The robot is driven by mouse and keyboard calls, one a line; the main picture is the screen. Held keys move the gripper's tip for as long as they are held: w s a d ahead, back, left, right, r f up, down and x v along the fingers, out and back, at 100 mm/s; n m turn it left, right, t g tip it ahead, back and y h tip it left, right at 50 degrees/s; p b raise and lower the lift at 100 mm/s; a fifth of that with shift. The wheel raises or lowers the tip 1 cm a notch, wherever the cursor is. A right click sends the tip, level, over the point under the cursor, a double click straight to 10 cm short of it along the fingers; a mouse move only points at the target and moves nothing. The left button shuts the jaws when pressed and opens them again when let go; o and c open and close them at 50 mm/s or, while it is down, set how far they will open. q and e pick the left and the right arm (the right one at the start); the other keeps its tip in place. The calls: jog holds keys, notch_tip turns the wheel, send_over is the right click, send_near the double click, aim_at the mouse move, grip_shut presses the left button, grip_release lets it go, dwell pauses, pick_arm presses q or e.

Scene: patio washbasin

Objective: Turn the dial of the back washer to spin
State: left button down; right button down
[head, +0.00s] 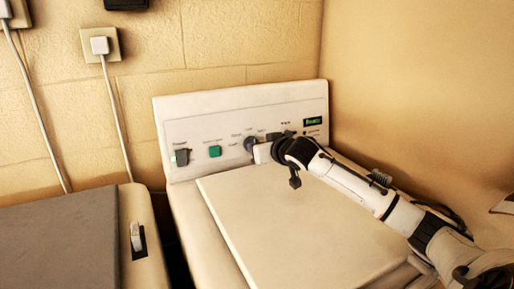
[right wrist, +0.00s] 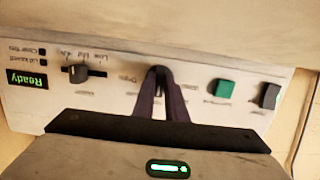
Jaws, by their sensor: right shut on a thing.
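The back washer (head: 238,107) is a white top-loader with an upright control panel and a closed lid. Its dark round dial (head: 249,143) is near the middle of the panel. The dial also shows in the right wrist view (right wrist: 158,71), where the panel appears upside down. My right gripper (head: 257,150) reaches in from the right over the lid. Its dark fingers (right wrist: 159,88) are shut on the dial, one on each side. The fingers partly hide the dial and its printed labels, so I cannot read the setting. My left gripper is not in view.
The panel also has a green button (head: 215,151), a dark switch (head: 182,157), a slider knob (right wrist: 78,73) and a green display (right wrist: 27,80) reading "Ready". A grey-topped appliance (head: 60,240) stands at left. A wall closes off the right side.

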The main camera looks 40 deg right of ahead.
jog(key=c, duration=1.8)
grip_release()
jog(key=b+v, duration=0.2)
jog(key=v, duration=0.6)
jog(key=shift+s+a, duration=0.15)
jog(key=shift+s, duration=0.15)
jog(key=shift+v, duration=0.85)
jog(key=shift+w+r, duration=0.15)
jog(key=shift+w, duration=0.05)
